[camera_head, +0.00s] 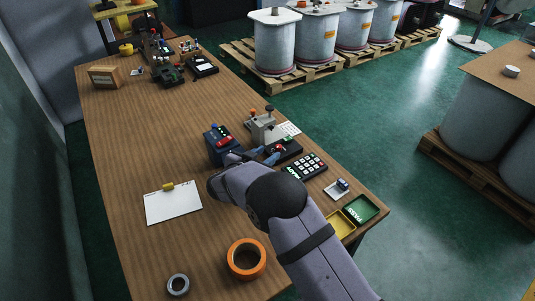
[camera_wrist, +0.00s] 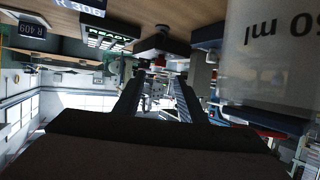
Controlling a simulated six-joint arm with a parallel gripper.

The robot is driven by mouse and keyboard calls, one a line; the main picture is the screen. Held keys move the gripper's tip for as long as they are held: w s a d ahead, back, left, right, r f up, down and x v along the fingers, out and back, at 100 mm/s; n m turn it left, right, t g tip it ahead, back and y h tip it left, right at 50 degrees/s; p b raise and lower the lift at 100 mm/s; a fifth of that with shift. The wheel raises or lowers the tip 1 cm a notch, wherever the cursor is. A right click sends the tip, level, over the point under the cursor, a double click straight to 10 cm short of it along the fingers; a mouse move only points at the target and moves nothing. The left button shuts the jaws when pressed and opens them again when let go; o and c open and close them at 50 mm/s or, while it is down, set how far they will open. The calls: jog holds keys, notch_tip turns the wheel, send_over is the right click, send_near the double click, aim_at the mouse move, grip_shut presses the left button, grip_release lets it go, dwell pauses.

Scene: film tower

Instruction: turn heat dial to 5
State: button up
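I cannot make out a dial scale or the numeral 5 in either view. A black box with a small red part on top (camera_head: 285,149) sits on the wooden table near my gripper (camera_head: 267,156). It shows upside down in the wrist view (camera_wrist: 162,47), just beyond my fingertips. My gripper (camera_wrist: 159,76) is open, with its two fingers apart and nothing between them. A blue box with a red part (camera_head: 220,142) stands left of the gripper. A grey device with an orange knob and a dark knob (camera_head: 263,128) stands behind it. My wrist hides part of this area.
A black keypad (camera_head: 306,166) lies right of the gripper. A translucent container marked in ml (camera_wrist: 270,55) looms close at right in the wrist view. White paper (camera_head: 173,205), orange tape (camera_head: 246,259) and a grey roll (camera_head: 178,285) lie in front. The left-middle tabletop is clear.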

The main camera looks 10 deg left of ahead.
notch_tip(320, 180, up, 18)
jog(key=w+a+r+n+t+y+b, duration=0.1)
jog(key=a+r+n+t+y, duration=0.1)
jog(key=a+r+n+y, duration=0.3)
jog(key=w+a+r+n+t+y+b, duration=0.1)
jog(key=a+n+y, duration=0.15)
jog(key=a, duration=0.45)
jog(key=s+a+f+n+g+y+b, duration=0.1)
jog(key=s+a+n+g+y+b, duration=0.15)
jog(key=a+n, duration=0.4)
jog(key=s+a+f+n+g+y+b, duration=0.1)
jog(key=s+a+n+g+y, duration=0.15)
jog(key=a+n+y, duration=0.35)
jog(key=s+d+f+n+g+h+b, duration=0.25)
jog(key=d+f+n+h, duration=0.5)
jog(key=f+n, duration=0.45)
jog(key=w+d+r+n+t+h+b, duration=0.2)
jog(key=w+d+r+h, duration=0.15)
jog(key=d, duration=0.45)
jog(key=w+d+r+n+t+h+b, duration=0.2)
jog(key=d+r+h, duration=0.25)
jog(key=d, duration=0.35)
send_near(278, 146)
jog(key=shift+w+f+h+p, duration=0.1)
jog(key=shift+h+p, duration=0.25)
jog(key=shift+f, duration=0.25)
jog(key=shift+p+x, duration=0.35)
jog(key=shift+x, duration=3.3)
